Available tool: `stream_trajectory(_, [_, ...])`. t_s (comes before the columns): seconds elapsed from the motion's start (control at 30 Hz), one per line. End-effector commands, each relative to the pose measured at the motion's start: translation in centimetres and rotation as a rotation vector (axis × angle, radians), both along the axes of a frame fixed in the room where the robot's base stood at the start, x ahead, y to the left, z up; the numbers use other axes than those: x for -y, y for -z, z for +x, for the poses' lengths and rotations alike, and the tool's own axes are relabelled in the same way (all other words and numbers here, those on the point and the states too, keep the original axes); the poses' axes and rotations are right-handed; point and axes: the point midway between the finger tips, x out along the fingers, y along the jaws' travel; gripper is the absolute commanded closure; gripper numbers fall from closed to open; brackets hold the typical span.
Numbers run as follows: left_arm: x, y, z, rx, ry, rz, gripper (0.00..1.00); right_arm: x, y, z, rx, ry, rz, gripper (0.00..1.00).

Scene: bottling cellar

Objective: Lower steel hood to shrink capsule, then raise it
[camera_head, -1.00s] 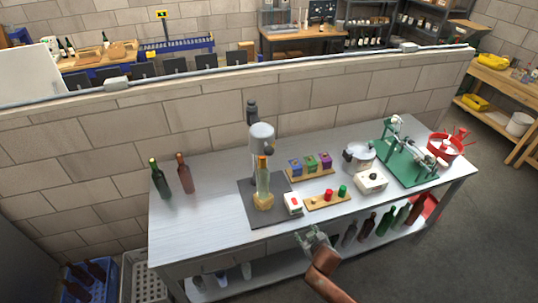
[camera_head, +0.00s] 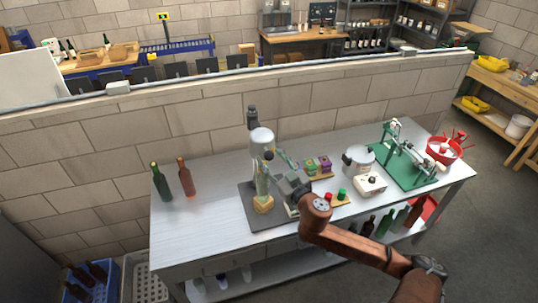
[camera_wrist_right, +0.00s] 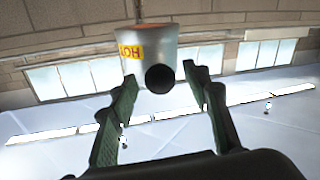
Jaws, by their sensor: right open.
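The steel hood (camera_head: 262,140) hangs on its stand above a bottle (camera_head: 262,185) on a yellowish base (camera_head: 263,206). In the right wrist view the hood (camera_wrist_right: 150,38) shows a yellow HOT label and a round black knob (camera_wrist_right: 159,79). My right gripper (camera_head: 271,162) is open at the hood's front, its green fingers on either side of the knob in the wrist view; contact cannot be told. The bottle's top and any capsule are partly hidden by my gripper. My left gripper is not in view.
Red and green buttons (camera_head: 342,194), small coloured boxes (camera_head: 324,163), a pot (camera_head: 357,158) and a green-based machine (camera_head: 400,165) stand to the right. Two bottles (camera_head: 161,182) stand left; bench between is clear.

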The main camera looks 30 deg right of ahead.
Motion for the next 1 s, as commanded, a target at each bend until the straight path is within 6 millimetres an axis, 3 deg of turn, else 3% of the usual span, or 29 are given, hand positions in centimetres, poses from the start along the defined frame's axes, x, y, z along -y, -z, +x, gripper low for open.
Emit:
stream_trajectory(0.2, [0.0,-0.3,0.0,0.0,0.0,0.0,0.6,0.1,0.0,1.7,0.0,0.0,0.0,0.56])
stream_trajectory(0.47, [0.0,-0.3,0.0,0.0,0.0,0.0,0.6,0.1,0.1,1.8,-0.001,0.0,0.0,0.56])
stream_trajectory(1.0, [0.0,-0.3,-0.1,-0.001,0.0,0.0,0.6,0.1,0.1,1.8,-0.001,0.001,0.0,0.93])
